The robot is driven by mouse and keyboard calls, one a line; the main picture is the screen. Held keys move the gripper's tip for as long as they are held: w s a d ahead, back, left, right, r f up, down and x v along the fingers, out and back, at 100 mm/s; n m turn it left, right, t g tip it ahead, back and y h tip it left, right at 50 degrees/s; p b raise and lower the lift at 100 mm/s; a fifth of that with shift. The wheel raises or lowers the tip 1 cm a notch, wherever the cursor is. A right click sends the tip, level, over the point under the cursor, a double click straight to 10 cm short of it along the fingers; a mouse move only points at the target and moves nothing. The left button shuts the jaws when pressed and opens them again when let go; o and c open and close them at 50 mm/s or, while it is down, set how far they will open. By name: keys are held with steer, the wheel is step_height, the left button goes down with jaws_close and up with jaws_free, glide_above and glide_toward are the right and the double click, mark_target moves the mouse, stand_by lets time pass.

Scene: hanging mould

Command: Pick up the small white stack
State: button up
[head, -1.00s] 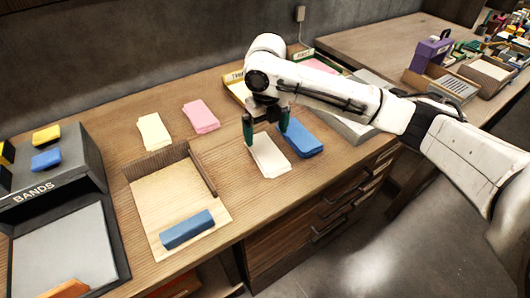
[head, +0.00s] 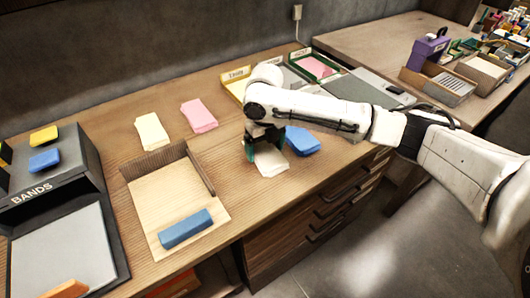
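The small white stack (head: 270,162) lies on the wooden desk, right of the middle in the head view. Its far part is hidden by my gripper. My gripper (head: 264,155) points down over the stack, with its dark green fingers low around the far part of it. One finger shows at the stack's left side and one at its right, so the fingers look apart. I cannot tell whether they touch the paper. A blue stack (head: 303,142) lies just to the right of the right finger.
A yellow stack (head: 152,132) and a pink stack (head: 199,116) lie to the left. A wooden tray (head: 160,205) with a blue block (head: 186,228) stands at front left. Labelled trays (head: 318,66) stand behind the arm. A grey BANDS holder (head: 60,180) is at far left.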

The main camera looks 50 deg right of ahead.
steer(key=c, duration=0.9)
steer(key=shift+c, duration=0.2)
steer(key=shift+r, duration=0.15)
